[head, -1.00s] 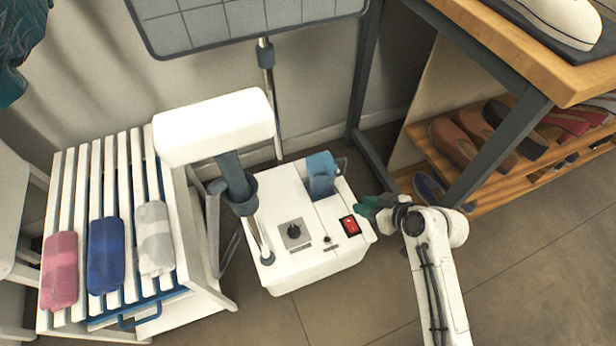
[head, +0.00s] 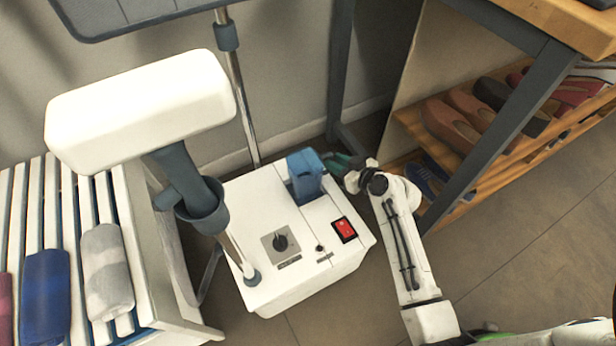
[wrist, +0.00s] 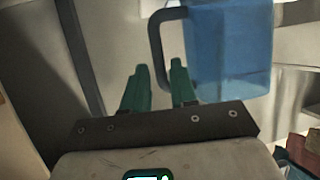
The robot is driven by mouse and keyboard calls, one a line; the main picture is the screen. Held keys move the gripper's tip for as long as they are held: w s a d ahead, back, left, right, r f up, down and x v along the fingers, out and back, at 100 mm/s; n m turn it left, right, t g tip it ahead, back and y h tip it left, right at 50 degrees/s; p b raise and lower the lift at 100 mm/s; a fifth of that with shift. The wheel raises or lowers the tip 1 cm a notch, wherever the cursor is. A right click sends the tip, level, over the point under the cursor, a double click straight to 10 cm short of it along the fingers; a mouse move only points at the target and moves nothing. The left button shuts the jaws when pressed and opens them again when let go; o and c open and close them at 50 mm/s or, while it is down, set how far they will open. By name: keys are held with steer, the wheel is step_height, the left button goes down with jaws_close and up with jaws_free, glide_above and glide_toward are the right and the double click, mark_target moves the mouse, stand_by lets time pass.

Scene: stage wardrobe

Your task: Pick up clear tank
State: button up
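The clear tank (head: 305,177) is a blue see-through tank with a side handle, seated upright on top of a white steamer base (head: 318,268). In the wrist view the tank (wrist: 232,50) fills the upper right, with its dark handle (wrist: 157,48) on its left side. My gripper (head: 342,160) is just right of the tank in the head view, beside the handle. In the wrist view its two green fingers (wrist: 158,78) are apart with nothing between them, and the handle lies ahead of them. Whether a finger touches the handle cannot be told.
The steamer's white head (head: 140,110) and pole stand left of the tank. A table leg (head: 490,135) and a shoe shelf (head: 450,165) are close on the right. A slatted bench (head: 65,215) with rolled towels is at left. Floor is clear in front.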

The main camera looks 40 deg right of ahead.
steer(key=b+x, duration=0.2)
steer(key=x, duration=0.3)
steer(key=shift+w, duration=0.1)
jaws_close()
steer(key=shift+r, duration=0.1)
stand_by(0.3)
